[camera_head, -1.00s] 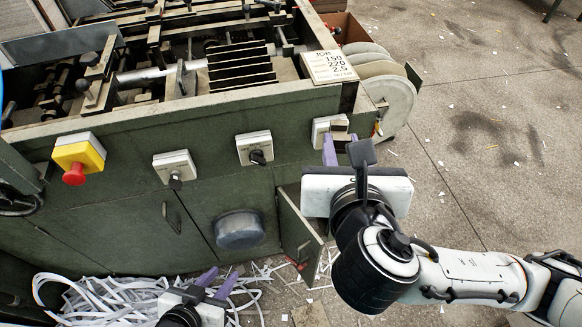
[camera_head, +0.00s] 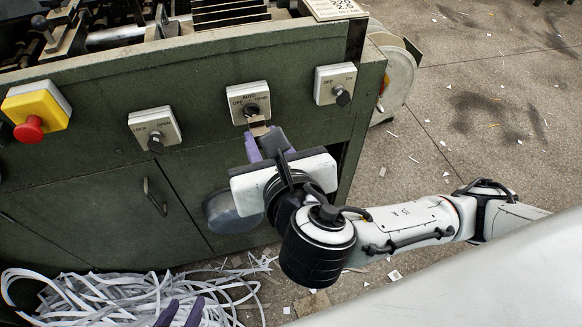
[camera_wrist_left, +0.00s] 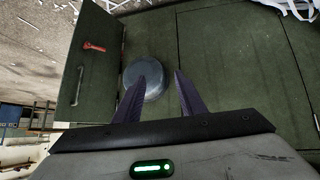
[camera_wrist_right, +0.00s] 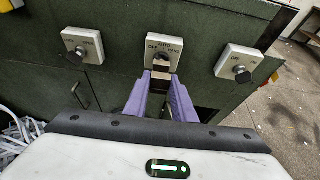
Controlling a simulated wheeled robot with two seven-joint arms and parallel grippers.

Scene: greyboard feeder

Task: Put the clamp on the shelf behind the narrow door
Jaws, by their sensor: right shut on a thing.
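My right gripper (camera_head: 262,140) is shut on a small brown block-like piece (camera_wrist_right: 161,74), which seems to be the clamp. It holds it in front of the green machine, just below the middle dial. My left gripper (camera_wrist_left: 156,68) is open and empty, low in front of the machine front; its fingertips also show at the bottom of the head view (camera_head: 182,312). The narrow door (camera_wrist_left: 95,60) stands open at the left of the left wrist view, with a bar handle and a red piece on it. In the head view my right arm hides it. The shelf is not visible.
A grey round drum (camera_head: 222,212) juts from the lower front. Dials (camera_head: 155,128) and a red button (camera_head: 29,129) on a yellow box line the panel. White paper strips (camera_head: 110,298) heap on the floor at left. Open floor (camera_head: 480,140) lies to the right.

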